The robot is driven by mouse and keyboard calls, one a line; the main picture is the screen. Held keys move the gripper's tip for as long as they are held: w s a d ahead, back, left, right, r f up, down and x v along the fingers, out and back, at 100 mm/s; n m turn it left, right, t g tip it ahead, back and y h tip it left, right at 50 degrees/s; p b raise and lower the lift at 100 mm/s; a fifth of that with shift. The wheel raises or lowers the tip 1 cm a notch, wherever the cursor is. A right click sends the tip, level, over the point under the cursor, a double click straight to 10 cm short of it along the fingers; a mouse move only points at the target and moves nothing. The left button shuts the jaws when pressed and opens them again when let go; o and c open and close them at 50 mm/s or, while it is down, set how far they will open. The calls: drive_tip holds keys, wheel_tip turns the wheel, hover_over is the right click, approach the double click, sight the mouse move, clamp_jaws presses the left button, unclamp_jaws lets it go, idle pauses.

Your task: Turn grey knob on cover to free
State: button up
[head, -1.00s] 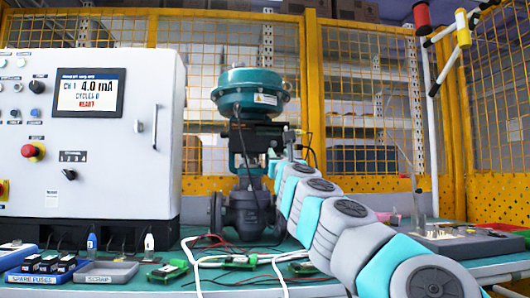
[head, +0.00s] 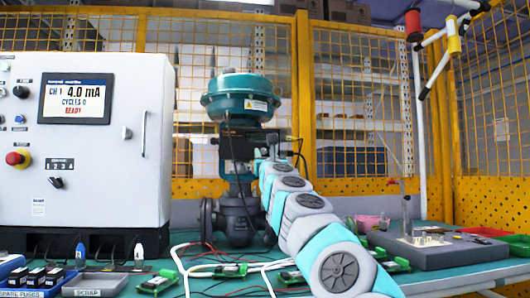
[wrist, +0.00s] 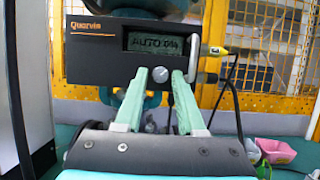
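The positioner (wrist: 100,45) is a dark box labelled Quervin, with a small display (wrist: 160,43) that appears to read AUTO and a percentage. The grey knob (wrist: 160,74) is a small round dial with a light mark, low on its front cover. My gripper (wrist: 160,75) points at the cover. Its two pale green fingers stand apart, one on each side of the knob, with a gap visible on both sides. Depth between fingertips and cover is unclear. In the head view the positioner (head: 238,147) sits below the teal actuator, and my arm hides the knob.
A control cabinet (head: 90,180) stands left of the valve (head: 238,215). Circuit boards (head: 230,270) and wires lie on the green bench. A grey fixture (head: 435,248) stands right.

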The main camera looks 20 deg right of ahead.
clamp_jaws()
idle(0.3)
drive_tip(key=shift+r+n, duration=0.15)
drive_tip(key=shift+n, duration=0.15)
drive_tip(key=n+y+p, duration=0.1)
drive_tip(key=n, duration=0.1)
drive_tip(key=n+y+p, duration=0.1)
drive_tip(key=n, duration=0.1)
drive_tip(key=n+y+p, duration=0.1)
drive_tip(key=n, duration=0.1)
drive_tip(key=shift+s+d+r, duration=0.1)
drive_tip(key=shift+d+r, duration=0.15)
drive_tip(key=n+y+p, duration=0.1)
drive_tip(key=n+p, duration=0.1)
drive_tip(key=n, duration=0.1)
drive_tip(key=n+y+p, duration=0.2)
drive_tip(key=n+p, duration=0.1)
drive_tip(key=n, duration=0.1)
drive_tip(key=shift+d+r+g+y+p, duration=0.1)
drive_tip(key=shift+d+g+y+p, duration=0.05)
drive_tip(key=shift+g+y+p, duration=0.2)
drive_tip(key=n+g+p, duration=0.1)
drive_tip(key=n, duration=0.2)
drive_tip(key=n+g+y+p, duration=0.1)
drive_tip(key=n+p, duration=0.1)
drive_tip(key=n, duration=0.1)
drive_tip(key=shift+y, duration=0.25)
drive_tip(key=shift+n+g+p, duration=0.55)
drive_tip(key=shift+n+p, duration=0.1)
drive_tip(key=shift+n, duration=0.75)
